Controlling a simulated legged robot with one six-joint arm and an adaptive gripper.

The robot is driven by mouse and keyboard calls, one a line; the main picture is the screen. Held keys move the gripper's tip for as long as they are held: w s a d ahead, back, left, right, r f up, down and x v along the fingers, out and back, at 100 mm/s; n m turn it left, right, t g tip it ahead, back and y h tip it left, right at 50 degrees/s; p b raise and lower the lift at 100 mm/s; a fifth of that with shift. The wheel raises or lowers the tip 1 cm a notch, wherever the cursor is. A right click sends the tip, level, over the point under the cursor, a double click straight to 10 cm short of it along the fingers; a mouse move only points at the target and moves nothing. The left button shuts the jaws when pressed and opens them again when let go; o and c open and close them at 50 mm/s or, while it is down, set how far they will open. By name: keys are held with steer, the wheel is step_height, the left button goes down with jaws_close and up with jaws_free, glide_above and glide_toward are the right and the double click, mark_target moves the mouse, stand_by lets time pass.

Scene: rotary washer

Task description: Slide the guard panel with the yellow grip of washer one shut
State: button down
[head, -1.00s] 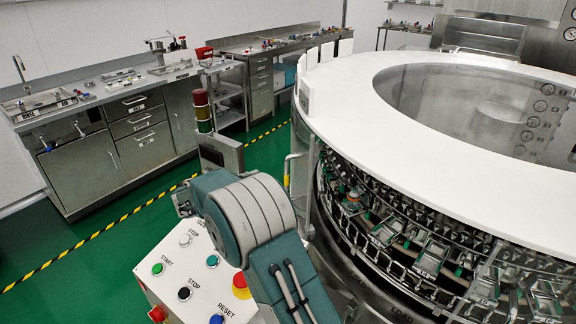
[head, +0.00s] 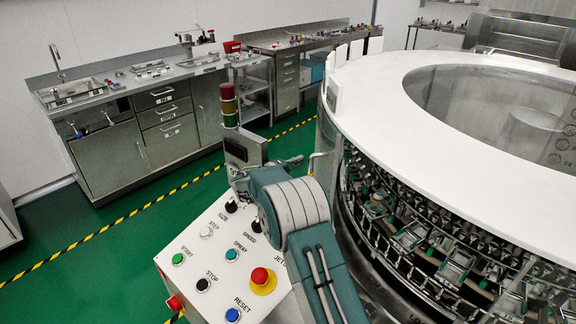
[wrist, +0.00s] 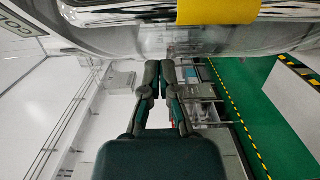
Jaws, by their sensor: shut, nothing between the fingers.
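The yellow grip (wrist: 217,11) shows at the top of the wrist view, wrapped around a shiny metal bar. A clear or glossy panel surface (wrist: 160,42) lies just below the bar. My gripper (wrist: 160,66) is shut and empty. Its fingertips are close to that surface, below and left of the yellow grip; I cannot tell whether they touch it. In the head view the washer (head: 400,115) is a large round machine with a white top ring at the right. My arm covers part of its near left side, and the yellow grip is not clear there.
A white control panel (head: 215,262) with several buttons stands left of my arm. A signal post (head: 229,105) rises behind it. Steel counters (head: 135,125) line the back wall. Green floor (head: 100,222) with a yellow-black stripe lies open at the left.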

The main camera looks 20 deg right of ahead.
steer(key=shift+s+d+r, duration=0.1)
steer(key=shift+s, duration=1.75)
